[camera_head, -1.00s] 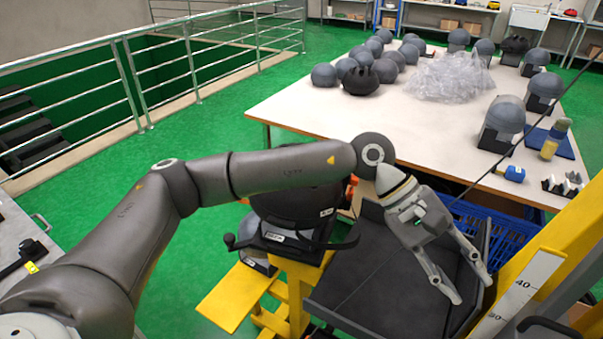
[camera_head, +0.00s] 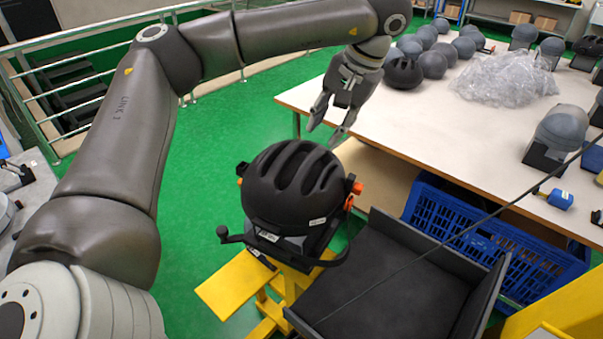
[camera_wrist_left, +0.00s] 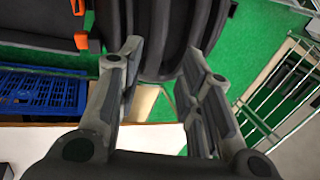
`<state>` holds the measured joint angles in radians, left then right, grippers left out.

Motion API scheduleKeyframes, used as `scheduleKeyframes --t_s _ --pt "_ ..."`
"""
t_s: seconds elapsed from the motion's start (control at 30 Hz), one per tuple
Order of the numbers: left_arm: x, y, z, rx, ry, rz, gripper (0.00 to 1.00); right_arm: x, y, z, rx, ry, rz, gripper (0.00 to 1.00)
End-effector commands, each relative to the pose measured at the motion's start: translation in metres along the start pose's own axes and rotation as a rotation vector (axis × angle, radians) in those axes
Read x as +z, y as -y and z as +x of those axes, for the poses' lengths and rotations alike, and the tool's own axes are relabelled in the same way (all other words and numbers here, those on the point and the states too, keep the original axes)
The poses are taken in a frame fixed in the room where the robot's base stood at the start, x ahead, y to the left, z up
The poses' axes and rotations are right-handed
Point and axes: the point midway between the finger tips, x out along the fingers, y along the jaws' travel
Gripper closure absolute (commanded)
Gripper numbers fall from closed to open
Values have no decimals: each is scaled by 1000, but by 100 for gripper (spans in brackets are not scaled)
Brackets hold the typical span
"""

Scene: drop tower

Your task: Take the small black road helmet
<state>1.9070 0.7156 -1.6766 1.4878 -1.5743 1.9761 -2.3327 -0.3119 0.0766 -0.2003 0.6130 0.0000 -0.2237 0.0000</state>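A black vented helmet (camera_head: 292,185) sits on a headform with orange clamps on the yellow stand, at the middle of the head view. In the wrist view its dark ribbed shell (camera_wrist_left: 165,35) shows beyond the fingers. My left gripper (camera_head: 324,134) is above and behind the helmet in the head view, near the table's edge. Its fingers are apart and empty, pointing down, and look clear of the helmet. Another black vented helmet (camera_head: 403,73) lies on the table among grey headforms. Which one is the small road helmet I cannot tell for sure. My right gripper is not in view.
The white table (camera_head: 455,130) holds grey headforms, crumpled clear plastic (camera_head: 508,80) and a blue tool (camera_head: 559,199). A blue crate (camera_head: 480,240) stands below it. A dark padded tray (camera_head: 385,290) is beside the stand. Green floor (camera_head: 225,150) is open to the left.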

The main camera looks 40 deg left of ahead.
Motion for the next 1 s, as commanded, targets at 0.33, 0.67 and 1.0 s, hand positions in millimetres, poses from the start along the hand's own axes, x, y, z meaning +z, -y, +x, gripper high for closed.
scheduleKeyframes --t_s 0.33,0.67,1.0 --pt "2 -1 42 0 3 0 66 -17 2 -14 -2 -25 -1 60" --pt "2 -4 80 3 0 0 66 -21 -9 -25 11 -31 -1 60" --pt "2 -4 81 3 0 -1 85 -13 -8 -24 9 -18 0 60"
